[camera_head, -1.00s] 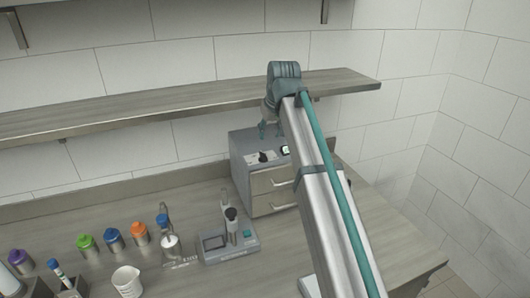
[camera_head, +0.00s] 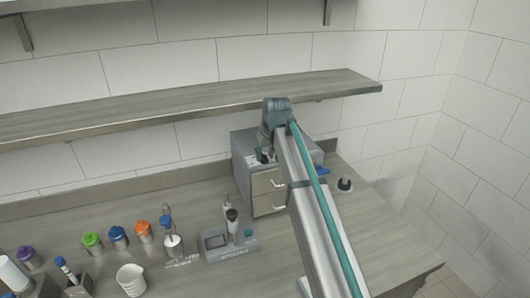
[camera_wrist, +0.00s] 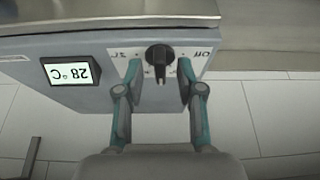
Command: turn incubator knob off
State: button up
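The incubator (camera_head: 243,142) is a grey box with two drawers on the counter below the shelf. In the wrist view its panel (camera_wrist: 108,69) appears upside down, with a black knob (camera_wrist: 159,56) between printed labels and a lit display (camera_wrist: 71,71) reading 28 °C. My gripper (camera_wrist: 158,72) is open, with one teal finger on each side of the knob and gaps between them and it. Whether the fingertips touch the panel is unclear. In the head view my gripper (camera_head: 265,150) is at the incubator's upper front, and my wrist hides most of the panel.
A wooden shelf (camera_head: 180,104) runs along the wall close behind and above my wrist. Left on the counter stand a device with a pipette (camera_head: 232,240), a white beaker (camera_head: 131,280) and several capped bottles. A dark-topped object (camera_head: 345,184) stands right of my arm.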

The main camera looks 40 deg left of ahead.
jog(key=shift+f, duration=0.2)
grip_shut()
